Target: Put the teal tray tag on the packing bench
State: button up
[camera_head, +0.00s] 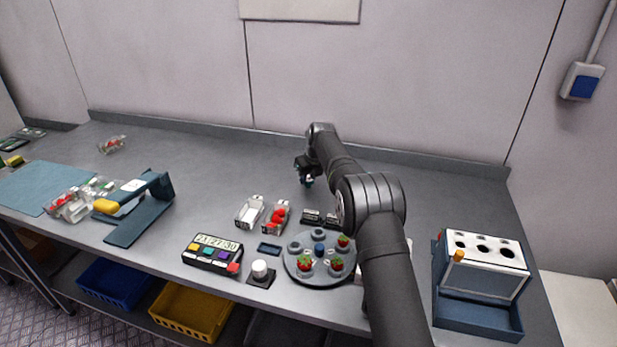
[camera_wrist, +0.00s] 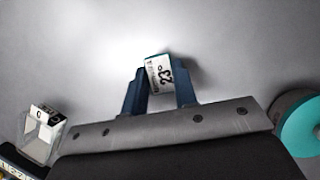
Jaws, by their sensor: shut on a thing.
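The tray tag (camera_wrist: 159,74) is a small white block with printed black characters and a teal edge. It sits between the two blue fingers of my gripper (camera_wrist: 160,84), which are shut on it. In the head view my gripper (camera_head: 307,179) hangs over the back middle of the grey bench (camera_head: 230,160), with a small dark teal spot at its tip. I cannot tell from these views whether the tag touches the bench surface. The bench around the tag looks bare in the wrist view.
Two clear punnets (camera_head: 250,211), one with red berries (camera_head: 277,216), stand in front of my gripper. A round grey plate (camera_head: 300,268) holds strawberries. A blue stand (camera_head: 150,200) is at left; a white holed rack (camera_head: 485,250) is at right. The back of the bench is clear.

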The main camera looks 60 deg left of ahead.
jog(key=o, duration=0.5)
jog(key=shift+f, duration=0.15)
jog(key=o, duration=0.4)
jog(key=shift+o, duration=0.2)
jog(key=v, duration=1.2)
jog(key=shift+r, duration=0.25)
jog(key=shift+a+f, duration=0.1)
